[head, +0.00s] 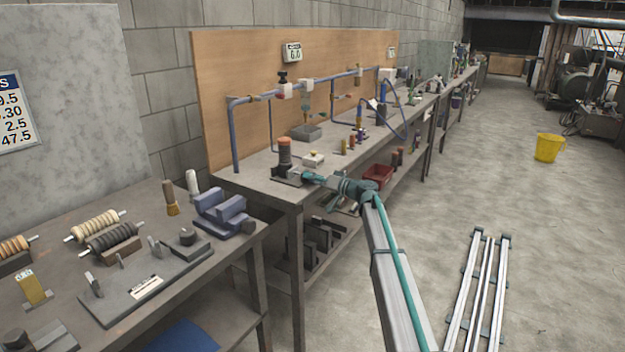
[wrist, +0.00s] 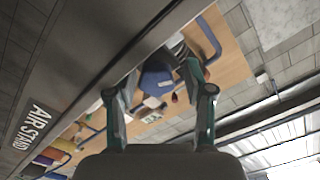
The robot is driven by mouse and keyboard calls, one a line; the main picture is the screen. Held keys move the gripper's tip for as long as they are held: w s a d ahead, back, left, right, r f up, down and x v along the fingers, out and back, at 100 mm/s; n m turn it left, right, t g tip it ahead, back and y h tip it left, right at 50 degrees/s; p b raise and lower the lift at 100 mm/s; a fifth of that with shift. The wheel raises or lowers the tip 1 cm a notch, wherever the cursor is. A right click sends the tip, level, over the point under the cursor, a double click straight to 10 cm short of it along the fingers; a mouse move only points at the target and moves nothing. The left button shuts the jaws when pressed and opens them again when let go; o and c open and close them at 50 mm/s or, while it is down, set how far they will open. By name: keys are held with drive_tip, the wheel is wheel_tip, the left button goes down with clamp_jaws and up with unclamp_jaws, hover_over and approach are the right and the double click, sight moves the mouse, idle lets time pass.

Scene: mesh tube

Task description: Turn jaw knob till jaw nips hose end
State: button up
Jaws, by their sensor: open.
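My gripper (head: 313,177) is at the near end of the long bench, low beside a dark fixture (head: 288,176) with an upright orange-brown cylinder (head: 285,150). In the wrist view its two teal-grey fingers stand apart, with nothing clearly held between them; the gap is here (wrist: 160,78). A dark blue rounded part (wrist: 157,83) shows beyond the fingertips; I cannot tell whether it is the jaw knob or if it is touched. A blue hose (head: 404,122) loops down farther along the bench. The jaw and the hose end cannot be made out.
The bench (head: 252,184) carries a blue pipe frame (head: 262,97), a white box (head: 314,159) and small bottles. Its edge reads "AIR STAND" in the wrist view (wrist: 29,127). A red bin (head: 378,175) sits below. A nearer bench (head: 60,300) holds tools.

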drive_tip(key=shift+d+f, duration=0.2)
drive_tip(key=v, duration=0.7)
drive_tip(key=shift+s+d+r, duration=0.15)
drive_tip(key=shift+s+d, duration=0.05)
drive_tip(key=shift+d, duration=0.1)
